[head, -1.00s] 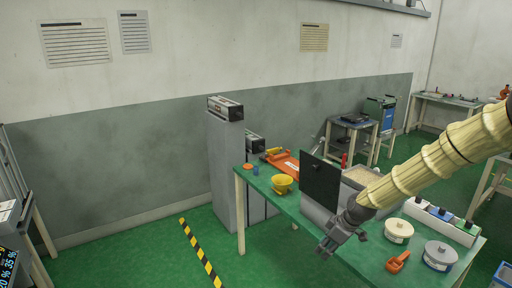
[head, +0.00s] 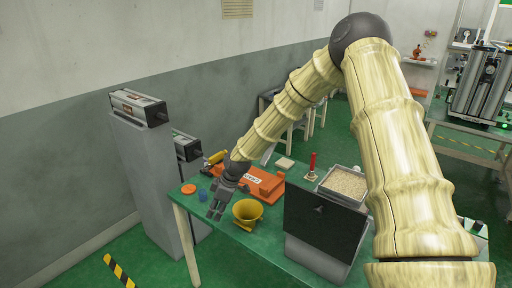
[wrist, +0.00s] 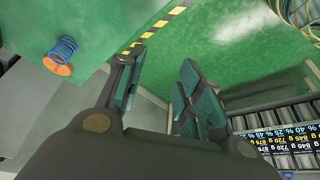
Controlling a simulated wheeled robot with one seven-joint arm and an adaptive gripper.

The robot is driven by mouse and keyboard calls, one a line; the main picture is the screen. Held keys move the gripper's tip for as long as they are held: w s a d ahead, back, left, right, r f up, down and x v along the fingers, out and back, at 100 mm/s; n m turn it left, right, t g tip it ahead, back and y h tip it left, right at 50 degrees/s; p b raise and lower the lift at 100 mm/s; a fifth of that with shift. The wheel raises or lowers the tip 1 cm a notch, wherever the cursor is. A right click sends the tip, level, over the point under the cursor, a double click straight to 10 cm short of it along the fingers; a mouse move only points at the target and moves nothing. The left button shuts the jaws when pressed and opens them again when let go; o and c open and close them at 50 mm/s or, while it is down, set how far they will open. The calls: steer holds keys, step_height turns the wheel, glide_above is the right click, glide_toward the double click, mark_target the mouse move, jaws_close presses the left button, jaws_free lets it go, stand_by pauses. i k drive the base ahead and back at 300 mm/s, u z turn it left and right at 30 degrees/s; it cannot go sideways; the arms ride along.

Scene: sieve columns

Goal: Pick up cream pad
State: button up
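A small cream pad (head: 285,163) lies flat on the green table, behind the orange tray in the head view. It does not show in the wrist view. My gripper (head: 215,209) points down at the left end of the table, just left of the yellow bowl and to the front left of the pad, well apart from it. In the wrist view my gripper (wrist: 162,92) has its two fingers spread, with nothing between them.
The yellow bowl (head: 247,213), orange tray (head: 265,184), orange disc (head: 189,189) and blue coil (wrist: 62,48) are near my gripper. A red-handled tool (head: 312,165) stands right of the pad. A dark panel (head: 322,226) and a grain-filled tray (head: 345,184) are further right.

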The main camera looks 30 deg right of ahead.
mark_target(286, 164)
steer(key=z, duration=0.55)
steer(key=i, duration=1.65)
steer(key=z, duration=0.6)
